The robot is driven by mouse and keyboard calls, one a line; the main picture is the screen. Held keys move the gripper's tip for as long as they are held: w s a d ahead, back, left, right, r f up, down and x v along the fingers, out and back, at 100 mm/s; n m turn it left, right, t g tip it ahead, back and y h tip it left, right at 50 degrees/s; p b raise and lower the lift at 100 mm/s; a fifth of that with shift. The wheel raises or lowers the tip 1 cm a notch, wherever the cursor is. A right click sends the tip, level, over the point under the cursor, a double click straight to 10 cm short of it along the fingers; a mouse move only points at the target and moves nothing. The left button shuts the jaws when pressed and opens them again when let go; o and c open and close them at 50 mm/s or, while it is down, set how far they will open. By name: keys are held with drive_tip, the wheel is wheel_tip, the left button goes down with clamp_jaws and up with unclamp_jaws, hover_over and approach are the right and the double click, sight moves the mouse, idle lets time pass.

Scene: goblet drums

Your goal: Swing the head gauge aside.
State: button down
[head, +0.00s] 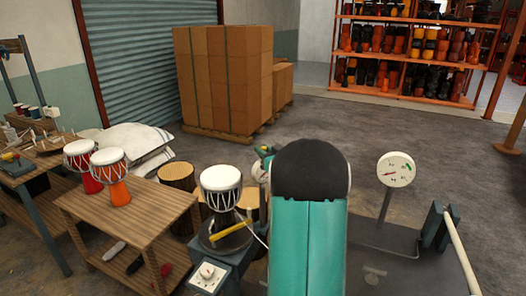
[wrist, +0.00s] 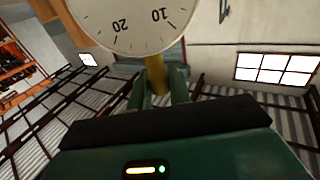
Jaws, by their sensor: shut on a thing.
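The head gauge (wrist: 125,22) fills the top of the wrist view, a white round dial with the numbers 10 and 20 showing and its top cut off. A yellow stem (wrist: 155,75) runs below it. My gripper (wrist: 157,95) is shut on this stem, with a green finger on each side. In the head view, a white piece that looks like the dial's edge (head: 259,171) shows just right of a white-headed goblet drum (head: 221,180). The drum stands upright on a round dark stand (head: 212,243). My arm hides most of my gripper there.
Wooden stumps (head: 177,178) are behind the stand. A dial on a post (head: 396,169) stands right of my arm. The floor toward the stacked cartons (head: 222,80) is open.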

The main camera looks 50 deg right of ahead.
drive_tip(key=shift+d+r, duration=0.15)
drive_tip(key=shift+r, duration=0.05)
drive_tip(key=c, duration=1.3)
unclamp_jaws()
drive_tip(key=shift+w+f, duration=0.1)
drive_tip(key=shift+f, duration=0.05)
drive_tip(key=shift+c, duration=0.2)
drive_tip(key=s+a, duration=0.2)
drive_tip(key=s, duration=1.1)
drive_tip(key=shift+s+a, duration=0.35)
drive_tip(key=shift+s, duration=0.05)
